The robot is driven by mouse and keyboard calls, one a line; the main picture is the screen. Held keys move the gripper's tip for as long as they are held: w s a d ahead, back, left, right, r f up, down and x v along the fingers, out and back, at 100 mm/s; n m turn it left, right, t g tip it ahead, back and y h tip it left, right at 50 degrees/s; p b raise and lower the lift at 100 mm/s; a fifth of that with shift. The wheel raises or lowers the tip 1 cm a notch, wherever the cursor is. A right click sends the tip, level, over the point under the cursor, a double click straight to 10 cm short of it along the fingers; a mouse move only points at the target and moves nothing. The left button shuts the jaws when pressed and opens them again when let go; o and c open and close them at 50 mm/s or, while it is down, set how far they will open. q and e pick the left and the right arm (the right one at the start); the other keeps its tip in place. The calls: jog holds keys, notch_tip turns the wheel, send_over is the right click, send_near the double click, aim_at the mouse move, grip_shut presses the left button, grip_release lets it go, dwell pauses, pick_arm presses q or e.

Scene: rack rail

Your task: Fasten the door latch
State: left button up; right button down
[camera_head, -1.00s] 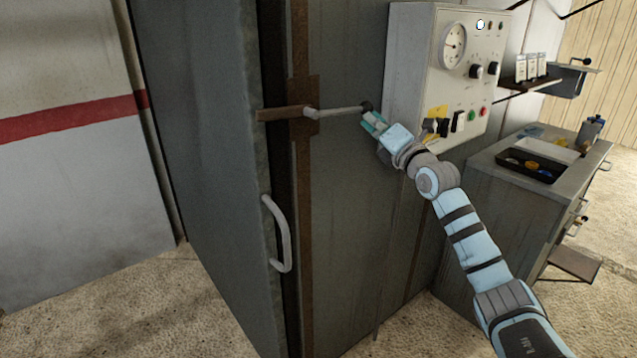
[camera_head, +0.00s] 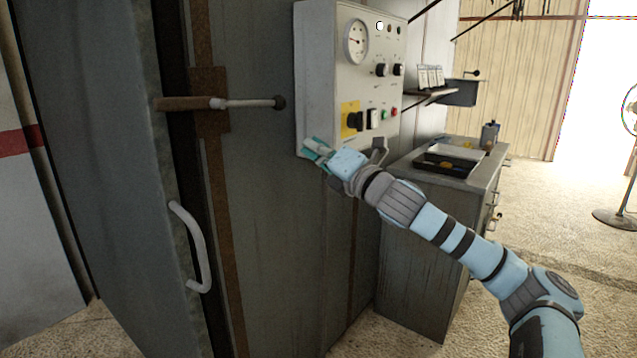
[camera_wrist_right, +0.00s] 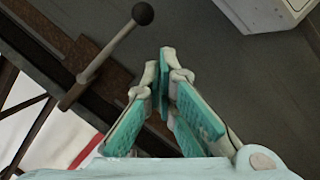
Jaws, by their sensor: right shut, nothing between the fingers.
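The door latch is a pale lever (camera_head: 248,103) with a dark ball knob (camera_head: 279,103) at its right end. It lies almost level, its pivot on a rusty plate (camera_head: 210,122); a brown bar (camera_head: 183,104) reaches left across the door edge. The grey door (camera_head: 110,150) has a pale handle (camera_head: 194,245). My right gripper (camera_head: 310,148) is shut and empty, below and right of the knob, apart from it. In the right wrist view the gripper (camera_wrist_right: 168,65) has its fingertips together, with the lever (camera_wrist_right: 100,60) and knob (camera_wrist_right: 143,13) to its upper left. My left gripper is not in view.
A control box (camera_head: 350,70) with a gauge and switches stands just beyond my right gripper. A grey cabinet (camera_head: 425,240) with a black tray (camera_head: 447,165) is to the right. A fan (camera_head: 630,120) stands far right on open floor.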

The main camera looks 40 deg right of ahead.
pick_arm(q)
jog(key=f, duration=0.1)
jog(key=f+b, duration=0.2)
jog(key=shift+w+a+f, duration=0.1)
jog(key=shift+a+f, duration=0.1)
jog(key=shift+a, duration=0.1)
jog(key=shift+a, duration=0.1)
